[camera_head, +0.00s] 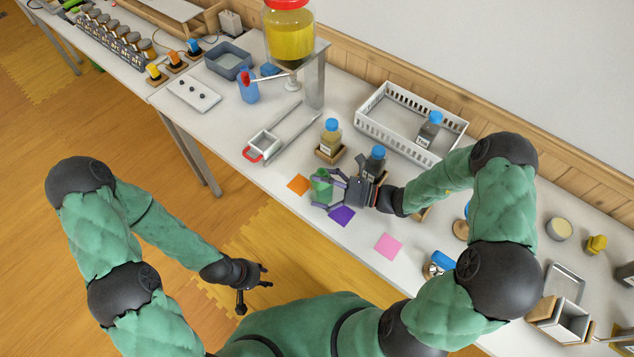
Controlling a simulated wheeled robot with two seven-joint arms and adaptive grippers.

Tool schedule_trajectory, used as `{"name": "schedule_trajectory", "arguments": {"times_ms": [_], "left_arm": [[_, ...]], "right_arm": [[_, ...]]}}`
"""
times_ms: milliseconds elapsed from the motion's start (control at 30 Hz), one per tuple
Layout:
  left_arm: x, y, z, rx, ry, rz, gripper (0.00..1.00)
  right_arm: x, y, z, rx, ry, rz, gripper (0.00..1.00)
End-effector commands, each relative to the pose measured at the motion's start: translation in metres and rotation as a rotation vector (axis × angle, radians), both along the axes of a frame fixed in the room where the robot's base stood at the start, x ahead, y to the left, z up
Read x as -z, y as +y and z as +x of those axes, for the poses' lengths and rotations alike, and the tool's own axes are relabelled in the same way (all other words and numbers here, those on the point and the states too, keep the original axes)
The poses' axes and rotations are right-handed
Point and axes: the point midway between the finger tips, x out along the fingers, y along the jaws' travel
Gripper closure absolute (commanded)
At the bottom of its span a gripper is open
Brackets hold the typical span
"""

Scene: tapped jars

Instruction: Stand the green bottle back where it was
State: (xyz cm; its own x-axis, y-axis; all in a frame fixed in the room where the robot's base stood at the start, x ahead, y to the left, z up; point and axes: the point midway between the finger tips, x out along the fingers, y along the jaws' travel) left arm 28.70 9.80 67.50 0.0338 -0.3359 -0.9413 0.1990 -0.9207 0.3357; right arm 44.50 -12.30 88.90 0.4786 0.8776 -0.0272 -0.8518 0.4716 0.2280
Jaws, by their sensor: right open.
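The green bottle (321,186) is near the table's front edge, between the orange square and the purple square. The fingers of my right gripper (328,192) are around it, open. The fingers partly cover the bottle, and I cannot tell whether they touch it or what lies under it. My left gripper (254,284) is open and empty, low in front of the table.
Orange (299,184), purple (341,216) and pink (388,247) squares lie along the front. A yellowish bottle (330,139) in a wooden holder and a dark blue-capped bottle (375,160) stand close behind my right gripper. A white basket (374,128) holds another bottle (429,128).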

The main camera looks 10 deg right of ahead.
Motion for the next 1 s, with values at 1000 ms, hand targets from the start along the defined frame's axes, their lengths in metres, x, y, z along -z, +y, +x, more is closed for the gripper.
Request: {"name": "schedule_trajectory", "arguments": {"times_ms": [1000], "left_arm": [[-0.006,0.000,0.000,0.000,0.000,0.000,0.60]], "right_arm": [[-0.001,-0.031,-0.017,0.001,0.000,0.000,0.00]]}}
